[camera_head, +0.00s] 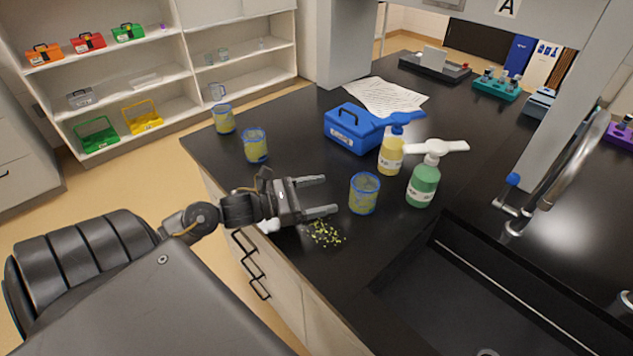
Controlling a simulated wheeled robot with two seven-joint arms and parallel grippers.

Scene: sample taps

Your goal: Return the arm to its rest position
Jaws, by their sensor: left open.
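My left gripper (318,196) is open above the front edge of the black bench (300,112). Its fingers point right, and nothing is between them. A cup with a blue rim and yellowish contents (364,193) stands just right of the fingertips, apart from them. A scatter of yellow-green bits (325,233) lies on the bench just below the lower finger. My left arm (195,217) reaches in from the left, past the bench edge. My right gripper is not in view.
Two more cups stand on the bench, one nearer (256,145) and one farther (223,119). A blue box (352,128), a yellow bottle (391,154) and a green bottle (422,184) stand behind and right. A sink (480,290) with a tap (572,165) is at right.

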